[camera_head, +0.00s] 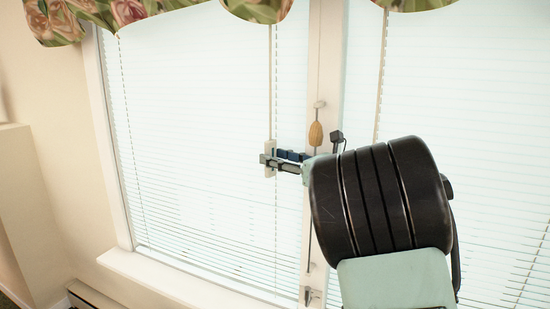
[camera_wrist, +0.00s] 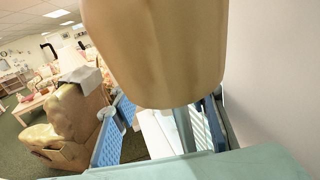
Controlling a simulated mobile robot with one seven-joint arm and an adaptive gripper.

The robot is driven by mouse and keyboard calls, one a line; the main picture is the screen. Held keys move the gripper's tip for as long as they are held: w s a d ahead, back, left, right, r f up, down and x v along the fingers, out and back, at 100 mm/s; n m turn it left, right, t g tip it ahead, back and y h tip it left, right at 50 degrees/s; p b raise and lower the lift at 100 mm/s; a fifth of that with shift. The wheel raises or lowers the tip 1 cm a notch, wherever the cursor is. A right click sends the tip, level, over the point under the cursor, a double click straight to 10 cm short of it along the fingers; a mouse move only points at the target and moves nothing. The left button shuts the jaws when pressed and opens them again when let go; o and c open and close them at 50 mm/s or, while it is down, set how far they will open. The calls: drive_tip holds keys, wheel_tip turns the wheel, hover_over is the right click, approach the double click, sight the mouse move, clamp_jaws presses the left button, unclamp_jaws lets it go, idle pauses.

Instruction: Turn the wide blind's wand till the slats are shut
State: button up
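A window with slatted blinds fills the head view. The left blind (camera_head: 190,130) has a thin tan wand (camera_head: 270,80) hanging in front of it. The right blind (camera_head: 470,90) has a similar thin line hanging at its left side. My gripper (camera_head: 268,159) points left across the left blind, with its tips at the lower part of the wand; I cannot tell whether the wand is between them. In the wrist view, the blue-padded fingers (camera_wrist: 165,125) stand apart. A large tan shape there hides the upper middle and any wand between the fingers.
A wooden cord tassel (camera_head: 316,134) hangs by the window's middle post, close above my gripper. A flowered valance (camera_head: 130,12) lines the top. The sill (camera_head: 170,283) is below. The wrist view shows a tan armchair (camera_wrist: 75,110) and a pale wall (camera_wrist: 275,80) at right.

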drive_tip(key=v, duration=0.7)
drive_tip(key=shift+d, duration=0.25)
drive_tip(key=shift+s+r, duration=0.1)
drive_tip(key=shift+s, duration=0.05)
